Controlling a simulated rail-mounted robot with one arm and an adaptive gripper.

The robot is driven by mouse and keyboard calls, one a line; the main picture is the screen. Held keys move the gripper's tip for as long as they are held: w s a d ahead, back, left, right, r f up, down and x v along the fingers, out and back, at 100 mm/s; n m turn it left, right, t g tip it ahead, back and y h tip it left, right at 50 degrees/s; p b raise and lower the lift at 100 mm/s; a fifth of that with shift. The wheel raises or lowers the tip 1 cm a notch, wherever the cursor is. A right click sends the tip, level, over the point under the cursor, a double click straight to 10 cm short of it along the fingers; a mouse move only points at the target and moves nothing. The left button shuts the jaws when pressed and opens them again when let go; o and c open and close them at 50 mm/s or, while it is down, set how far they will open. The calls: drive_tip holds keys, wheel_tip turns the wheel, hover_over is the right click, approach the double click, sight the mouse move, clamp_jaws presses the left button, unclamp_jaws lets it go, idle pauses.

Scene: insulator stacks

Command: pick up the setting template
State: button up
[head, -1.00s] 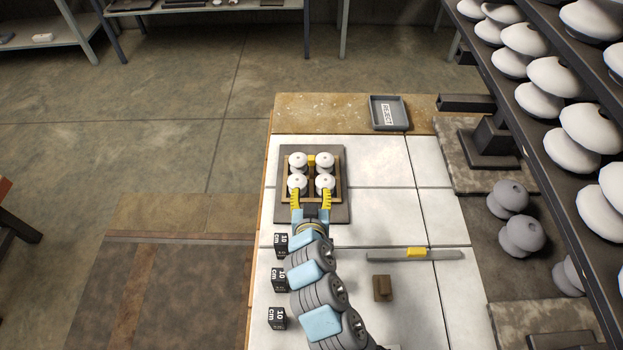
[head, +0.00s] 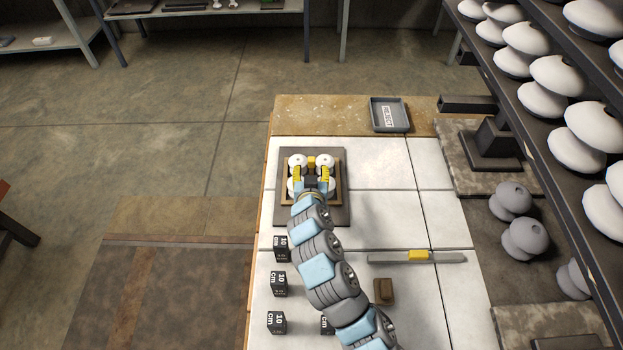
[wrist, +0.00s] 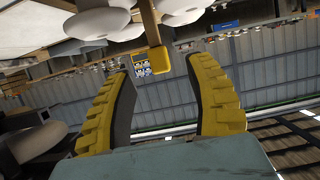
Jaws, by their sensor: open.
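The setting template appears to be the brown frame (head: 284,190) around several white insulators on a dark square plate (head: 341,215). It has a yellow tab (head: 311,159) on its far side. My gripper (head: 311,171) is open over the frame, its yellow fingers pointing at the tab. In the wrist view the yellow tab (wrist: 153,64) on a brown bar shows between and just beyond the open fingertips (wrist: 160,70), with no clear contact. The near insulators and the frame's near side are partly hidden by my gripper and arm.
White insulators (head: 298,160) stand close to the fingers. A grey bar with a yellow grip (head: 418,256), a brown block (head: 384,291) and black marked cubes (head: 279,284) are on the white tabletop. A reject tray (head: 389,115) is at the back. Shelves of insulators (head: 556,75) stand right.

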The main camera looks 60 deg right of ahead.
sight(312, 164)
drive_tip(key=shift+b+x, duration=0.55)
drive_tip(key=shift+x, duration=2.05)
drive_tip(key=shift+s+r, duration=0.1)
clamp_jaws()
